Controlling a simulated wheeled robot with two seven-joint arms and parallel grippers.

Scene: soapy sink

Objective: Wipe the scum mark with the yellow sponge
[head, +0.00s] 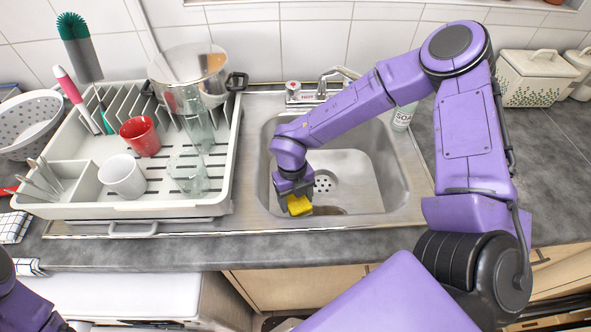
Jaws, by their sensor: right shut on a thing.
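The yellow sponge (299,205) is in my right gripper (297,193), low in the steel sink (375,185) near its front left. My right gripper points down and is shut on the sponge. A brownish scum mark (331,210) shows on the sink just right of the sponge, near the front wall. I cannot tell whether the sponge touches the sink surface or covers part of the mark. Of my left arm only a purple part shows at the lower left corner; its gripper is out of view.
A white dish rack (225,185) stands left of the sink with a red mug (140,136), a white mug (122,177), glasses and a steel pot (190,75). The faucet (335,78) and a soap bottle (403,117) stand behind the sink. The sink's right side is clear.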

